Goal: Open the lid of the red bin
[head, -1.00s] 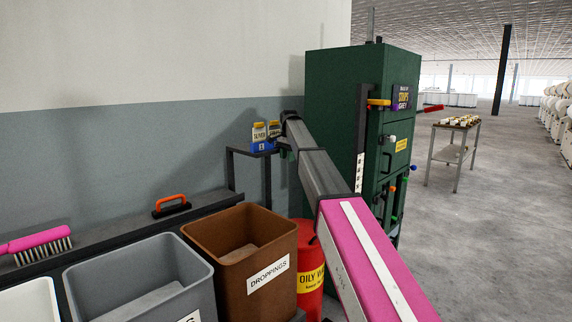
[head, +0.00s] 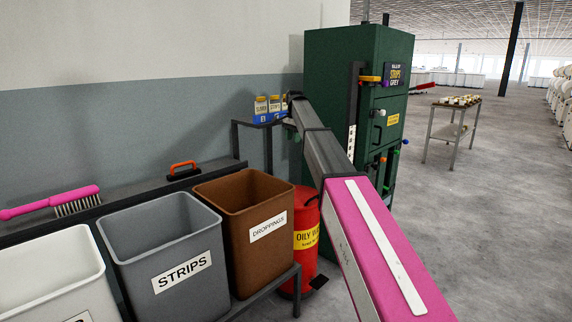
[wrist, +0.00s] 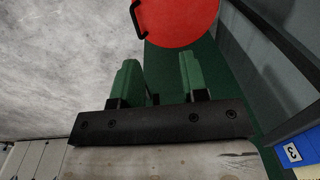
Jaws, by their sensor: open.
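The red bin (head: 306,218) stands on the floor to the right of the brown bin, with a yellow "OILY" band and a dark pedal (head: 318,282) at its foot. My arm hides part of its top and right side. In the wrist view its round red lid (wrist: 182,20) shows from above, cut off by the top edge, and looks closed. A black handle (wrist: 138,14) sits at the lid's left edge. My gripper (wrist: 160,62) has its two green fingers apart with nothing between them, and the lid shows beyond the fingertips. In the head view the gripper is mostly hidden at the arm's far end.
A brown "DROPPINGS" bin (head: 235,227) and grey "STRIPS" bin (head: 155,262) stand left of the red bin. A dark stand (head: 252,124) holds blue-boxed containers against the wall. A green cabinet (head: 335,60) stands behind my arm.

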